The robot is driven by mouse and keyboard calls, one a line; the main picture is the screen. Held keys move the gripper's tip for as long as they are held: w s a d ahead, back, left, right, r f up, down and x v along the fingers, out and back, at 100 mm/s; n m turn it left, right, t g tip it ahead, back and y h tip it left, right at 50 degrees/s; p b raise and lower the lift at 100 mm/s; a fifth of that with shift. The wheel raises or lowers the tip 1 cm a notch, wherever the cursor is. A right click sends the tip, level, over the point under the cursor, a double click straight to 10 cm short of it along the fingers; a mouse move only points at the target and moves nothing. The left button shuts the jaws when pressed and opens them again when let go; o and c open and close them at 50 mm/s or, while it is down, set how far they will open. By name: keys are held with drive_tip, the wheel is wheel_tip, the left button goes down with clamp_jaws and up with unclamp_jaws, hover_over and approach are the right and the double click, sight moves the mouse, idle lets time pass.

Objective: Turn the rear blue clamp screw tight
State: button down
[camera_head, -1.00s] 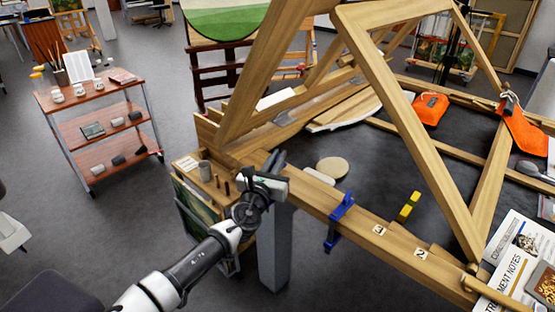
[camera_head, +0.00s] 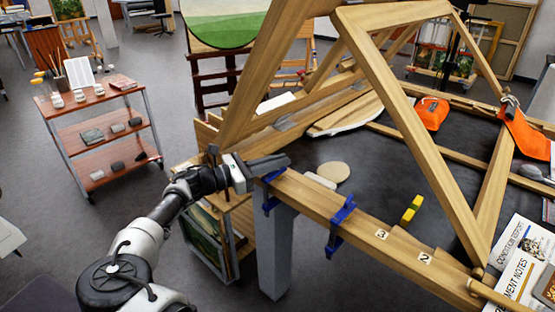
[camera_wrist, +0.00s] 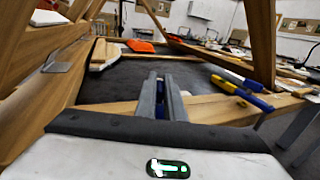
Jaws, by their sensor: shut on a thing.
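The rear blue clamp (camera_head: 269,196) sits on the near wooden beam close to its left end. My gripper (camera_head: 286,159) lies over the top of this clamp, with its fingers pointing right across the beam. In the wrist view, my gripper (camera_wrist: 164,78) has its two fingers close together, with a little blue showing between them. They look shut on the clamp screw, whose grip is mostly hidden by the fingers. A second blue clamp (camera_head: 341,217) stands further right on the same beam; it also shows in the wrist view (camera_wrist: 236,91).
The wooden beam (camera_head: 308,197) carries number tags. Tall wooden braces (camera_head: 425,140) rise behind it. A trolley (camera_head: 105,140) stands at the left, with free floor between.

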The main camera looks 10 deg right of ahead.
drive_tip(key=m+g, duration=0.1)
drive_tip(key=m+g+b, duration=0.1)
drive_tip(key=g, duration=0.1)
drive_tip(key=g+b, duration=0.1)
drive_tip(key=shift+w+d+f+m+h, duration=0.15)
drive_tip(key=shift+f+m+h, duration=0.15)
drive_tip(key=shift+m, duration=0.1)
drive_tip(key=m+g+b, duration=0.2)
drive_tip(key=g, duration=0.1)
drive_tip(key=shift+g, duration=0.4)
drive_tip(key=shift+s+m+g+y+b, duration=0.2)
drive_tip(key=shift+m+g+y+b, duration=0.2)
drive_tip(key=shift+m+g+b, duration=0.4)
drive_tip(key=c, duration=1.9)
unclamp_jaws()
drive_tip(key=shift+o, duration=0.2)
drive_tip(key=shift+r, duration=0.1)
drive_tip(key=shift+r, duration=0.1)
